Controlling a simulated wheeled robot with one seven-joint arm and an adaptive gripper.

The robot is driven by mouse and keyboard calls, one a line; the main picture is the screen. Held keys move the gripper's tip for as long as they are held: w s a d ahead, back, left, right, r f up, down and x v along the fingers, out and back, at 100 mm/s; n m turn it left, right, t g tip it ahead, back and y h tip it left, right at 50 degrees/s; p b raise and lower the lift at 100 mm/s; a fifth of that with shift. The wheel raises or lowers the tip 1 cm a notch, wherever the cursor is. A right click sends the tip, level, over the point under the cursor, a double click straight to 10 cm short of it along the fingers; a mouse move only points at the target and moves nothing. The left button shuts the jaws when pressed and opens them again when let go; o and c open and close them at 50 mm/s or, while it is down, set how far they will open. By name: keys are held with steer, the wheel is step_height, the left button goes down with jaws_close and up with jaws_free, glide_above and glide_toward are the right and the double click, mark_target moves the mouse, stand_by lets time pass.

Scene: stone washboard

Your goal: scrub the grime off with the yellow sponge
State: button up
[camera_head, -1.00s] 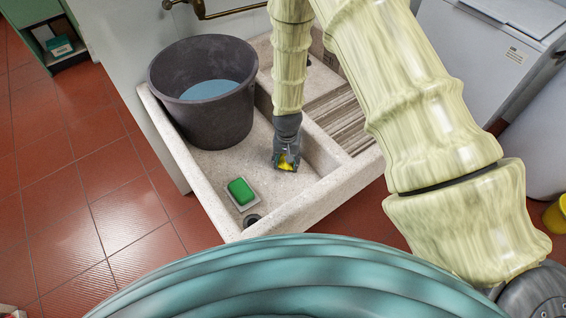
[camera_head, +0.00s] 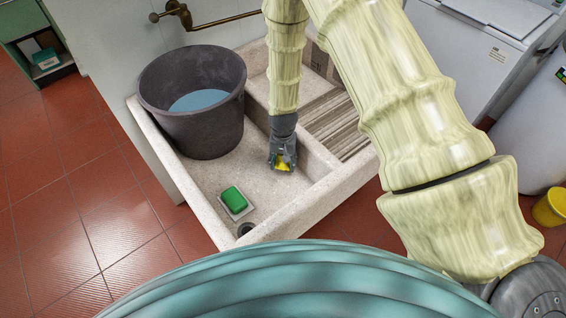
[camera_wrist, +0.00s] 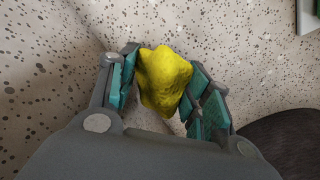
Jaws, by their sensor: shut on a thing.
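My gripper (camera_head: 282,166) points down into the stone basin, in front of the ribbed washboard part. It is shut on the yellow sponge (camera_head: 283,160). In the wrist view the sponge (camera_wrist: 164,78) sits between the two teal-padded fingers of my gripper (camera_wrist: 165,85), with speckled stone behind it. I cannot tell whether the sponge touches the stone. The stone washboard sink (camera_head: 255,196) has a ribbed slope (camera_head: 338,122) at its right. I cannot make out grime on the surfaces in view.
A dark bucket (camera_head: 205,135) of water stands in the basin, left of my gripper. A green soap bar (camera_head: 233,200) lies on a small dish (camera_head: 246,211) near the front, by the drain (camera_head: 245,229). A brass tap (camera_head: 180,12) is on the wall. A yellow bucket (camera_head: 550,208) stands right.

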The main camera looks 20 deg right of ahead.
steer(key=shift+r+p, duration=1.05)
steer(key=shift+r, duration=1)
steer(key=shift+r, duration=0.1)
steer(key=shift+r+p, duration=0.95)
steer(key=shift+r, duration=0.4)
